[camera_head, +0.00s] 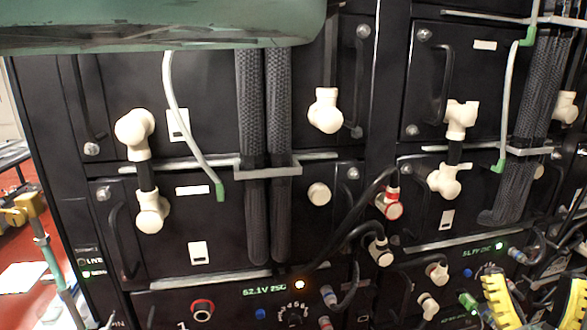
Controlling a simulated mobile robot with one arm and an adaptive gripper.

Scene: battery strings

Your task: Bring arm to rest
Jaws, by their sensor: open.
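My gripper (537,279) shows at the lower right corner. Its two yellow-and-black fingers point upward and stand well apart, with the right one partly cut off by the picture edge. No object is seen held between them. The fingers overlap the view of the lower right of the black battery rack (45,130); I cannot tell how far they are from it. The rest of my arm cannot be clearly made out.
The rack front carries white connectors (134,128), a red-banded connector (391,204), black cables and handles. Braided sleeves (265,110) and a pale green-ended cable (180,100) hang there. A green shape (150,25) covers the upper left. Red floor (22,275) shows at left.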

